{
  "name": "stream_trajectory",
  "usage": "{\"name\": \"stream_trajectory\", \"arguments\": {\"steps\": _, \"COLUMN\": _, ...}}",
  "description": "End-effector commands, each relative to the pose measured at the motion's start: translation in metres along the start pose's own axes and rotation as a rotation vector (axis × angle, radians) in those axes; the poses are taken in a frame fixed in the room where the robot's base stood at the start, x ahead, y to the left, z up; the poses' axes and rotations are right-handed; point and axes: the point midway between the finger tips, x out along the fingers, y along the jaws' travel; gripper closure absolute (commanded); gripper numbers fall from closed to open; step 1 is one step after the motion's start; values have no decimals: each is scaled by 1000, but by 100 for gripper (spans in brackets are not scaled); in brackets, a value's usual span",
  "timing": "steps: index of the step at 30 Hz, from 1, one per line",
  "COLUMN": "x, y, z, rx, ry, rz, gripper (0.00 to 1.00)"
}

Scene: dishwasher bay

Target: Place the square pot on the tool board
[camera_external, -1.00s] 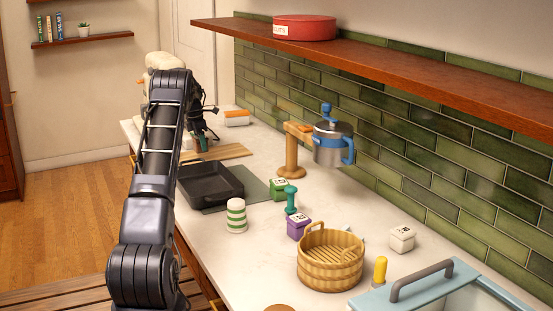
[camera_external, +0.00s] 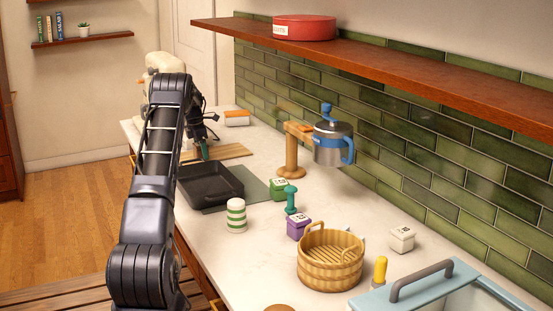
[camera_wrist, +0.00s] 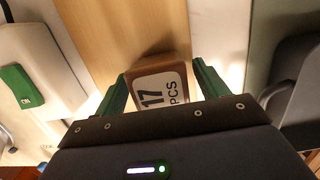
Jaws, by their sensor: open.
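A small square brown pot (camera_wrist: 147,66) with a white label reading "17 PCS" shows in the wrist view between the green fingers of my gripper (camera_wrist: 160,72). The fingers are open, one on each side of it; I cannot tell whether they touch it. A light wooden board (camera_wrist: 135,25), likely the tool board, lies behind and under that pot. In the external view the board (camera_external: 235,151) is at the far end of the counter, with my gripper (camera_external: 204,150) low over its left part. The pot is hidden there by my arm, and its contact with the board is unclear.
A black square pan (camera_external: 210,183) on a grey-green mat (camera_external: 253,191) lies just nearer than the board. A white appliance (camera_wrist: 38,75) with a green switch stands left in the wrist view. A wooden stand (camera_external: 291,160) and an orange-topped box (camera_external: 237,118) are to the right.

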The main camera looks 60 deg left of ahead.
Motion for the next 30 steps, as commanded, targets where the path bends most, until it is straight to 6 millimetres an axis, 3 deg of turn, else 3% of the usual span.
{"name": "stream_trajectory", "arguments": {"steps": 5, "x": -14, "y": 0, "z": 1, "rx": 0, "ry": 0, "rz": 1, "gripper": 27}}
{"name": "stream_trajectory", "arguments": {"steps": 21, "x": -107, "y": 0, "z": 0, "rx": 0, "ry": -1, "rz": 1, "gripper": 27}}
{"name": "stream_trajectory", "arguments": {"steps": 30, "x": -123, "y": 0, "z": 0, "rx": 0, "ry": 0, "rz": 0, "gripper": 27}}
